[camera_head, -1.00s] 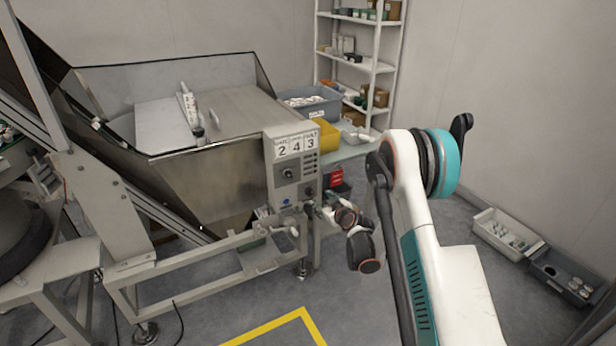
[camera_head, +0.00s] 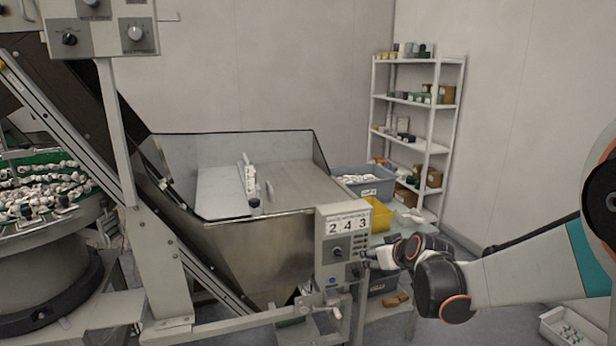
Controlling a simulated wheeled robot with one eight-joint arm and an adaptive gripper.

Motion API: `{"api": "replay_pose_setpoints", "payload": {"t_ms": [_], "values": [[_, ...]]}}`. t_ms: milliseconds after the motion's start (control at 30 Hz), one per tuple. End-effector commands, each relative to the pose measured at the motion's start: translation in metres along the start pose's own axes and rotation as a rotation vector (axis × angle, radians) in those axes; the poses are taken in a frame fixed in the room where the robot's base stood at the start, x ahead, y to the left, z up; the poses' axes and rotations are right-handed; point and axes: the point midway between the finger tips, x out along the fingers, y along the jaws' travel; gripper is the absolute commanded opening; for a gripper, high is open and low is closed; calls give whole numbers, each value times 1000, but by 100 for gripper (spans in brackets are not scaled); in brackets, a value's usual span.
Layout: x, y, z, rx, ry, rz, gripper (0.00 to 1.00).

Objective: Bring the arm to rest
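My arm comes in from the right edge, white with a teal band and dark joints ringed in orange. Its forearm points left, and the wrist joints are folded near the grey control box. My gripper (camera_head: 367,259) is small at the end of the wrist, in front of or close beside the right side of that box. The wrist partly covers it, so its fingers do not show clearly. I see nothing clearly held. I cannot tell whether the gripper touches the box.
The control box (camera_head: 339,247) reads 2 4 3 and has a knob. Behind it stands a metal hopper (camera_head: 245,255). A blue-grey bin (camera_head: 350,186) and yellow bin (camera_head: 377,219) sit behind the wrist. A shelf rack (camera_head: 430,147) stands at the back; a bowl feeder (camera_head: 40,260) is left.

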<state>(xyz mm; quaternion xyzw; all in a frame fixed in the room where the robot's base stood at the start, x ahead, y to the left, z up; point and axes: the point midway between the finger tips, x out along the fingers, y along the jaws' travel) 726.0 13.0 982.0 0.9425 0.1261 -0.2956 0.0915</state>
Motion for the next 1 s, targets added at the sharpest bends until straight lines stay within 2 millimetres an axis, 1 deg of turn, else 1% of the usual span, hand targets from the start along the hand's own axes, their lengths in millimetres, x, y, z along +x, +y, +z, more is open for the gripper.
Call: {"api": "replay_pose_setpoints", "payload": {"t_ms": [33, 167, 200, 267, 400, 467, 500, 567, 700, 767, 900, 1000], "values": [[-18, -5, -1, 9, -14, 0, 50], [-59, -17, 2, 38, -53, 1, 50], [-72, -20, 4, 48, -66, 3, 50], [-90, -25, 7, 62, -85, 6, 50], [-133, -37, 20, 94, -128, 16, 50], [-150, -42, 27, 109, -145, 22, 50], [-162, -45, 33, 119, -158, 26, 50], [-179, -50, 41, 134, -175, 32, 50], [-216, -61, 64, 167, -217, 51, 50], [-231, -66, 76, 182, -234, 60, 50], [-264, -75, 105, 215, -274, 86, 50], [-283, -81, 126, 239, -298, 105, 50]]}}
